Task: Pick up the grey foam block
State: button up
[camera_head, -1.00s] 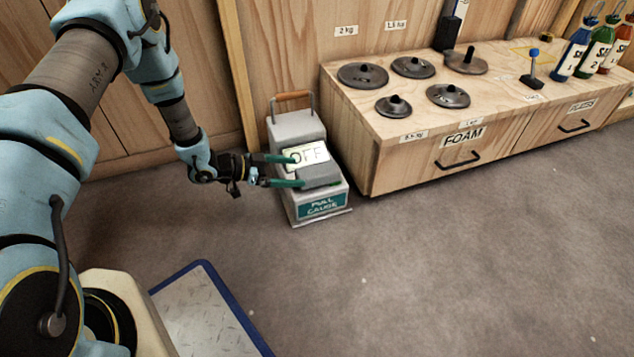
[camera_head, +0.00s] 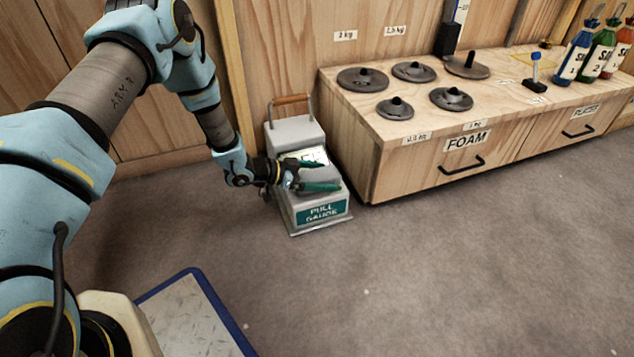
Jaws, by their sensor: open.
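A grey foam block (camera_head: 316,174) lies on the front part of the pull gauge (camera_head: 297,142), a grey box with a green label on the floor left of the wooden bench. My gripper (camera_head: 320,174), with green fingers, is open at the block. One finger is on the block's far side and one on its near side. The fingers hide part of the block and of the gauge's display. I cannot tell whether either finger touches the block.
The wooden bench (camera_head: 400,160) stands right of the gauge, with a FOAM drawer (camera_head: 467,150). Several dark disc weights (camera_head: 363,78) and coloured bottles (camera_head: 575,50) are on top. A brown handle (camera_head: 291,99) rises behind the gauge. The floor (camera_head: 430,270) in front is clear.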

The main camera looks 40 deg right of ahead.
jog(key=c, duration=1.3)
